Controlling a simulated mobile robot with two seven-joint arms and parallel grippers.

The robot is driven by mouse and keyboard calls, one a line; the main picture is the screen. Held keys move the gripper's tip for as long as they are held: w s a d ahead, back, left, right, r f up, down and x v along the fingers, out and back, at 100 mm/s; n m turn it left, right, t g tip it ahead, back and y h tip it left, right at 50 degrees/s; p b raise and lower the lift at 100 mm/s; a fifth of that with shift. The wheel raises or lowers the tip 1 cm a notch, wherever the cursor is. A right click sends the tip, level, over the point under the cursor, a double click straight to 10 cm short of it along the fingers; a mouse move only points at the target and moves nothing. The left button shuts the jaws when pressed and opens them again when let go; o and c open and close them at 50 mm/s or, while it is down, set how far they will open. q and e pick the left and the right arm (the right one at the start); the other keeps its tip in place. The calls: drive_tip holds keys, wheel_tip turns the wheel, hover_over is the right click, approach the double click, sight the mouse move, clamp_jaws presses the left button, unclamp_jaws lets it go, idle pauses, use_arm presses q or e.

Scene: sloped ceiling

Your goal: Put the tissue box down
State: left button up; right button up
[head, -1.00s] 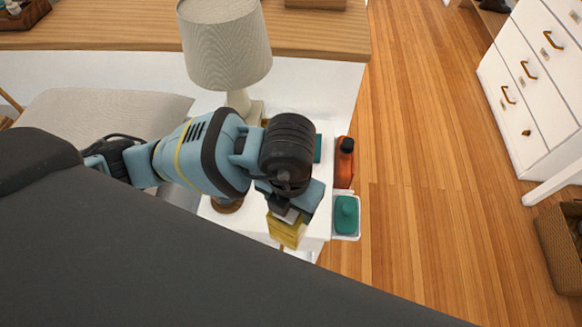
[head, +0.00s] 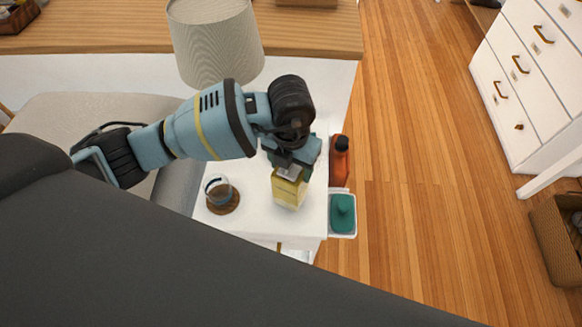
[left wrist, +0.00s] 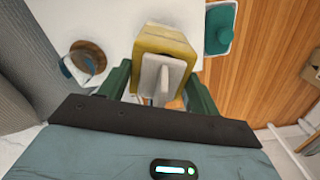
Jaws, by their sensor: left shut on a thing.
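The tissue box (head: 288,190) is yellow with a pale tissue at its top. It is at the front part of a small white table (head: 262,226). My left gripper (head: 291,170) is shut on the tissue box from above. In the left wrist view the yellow box (left wrist: 166,40) sits between the two green fingers (left wrist: 160,88). Whether its underside touches the tabletop cannot be told. My right gripper is not in view.
A glass on a round wooden coaster (head: 224,204) stands left of the box. A lamp (head: 216,42) stands behind. An orange bottle (head: 339,160) and a teal bottle in a white tray (head: 342,234) are at the table's right edge. Wooden floor lies beyond.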

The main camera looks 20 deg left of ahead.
use_arm(q)
drive_tip(key=shift+f, duration=0.85)
drive_tip(key=shift+f, duration=0.15)
drive_tip(key=o, duration=1.8)
wheel_tip(320, 180, up, 12)
drive_tip(key=shift+r+p, duration=0.15)
drive_tip(key=shift+p, duration=0.3)
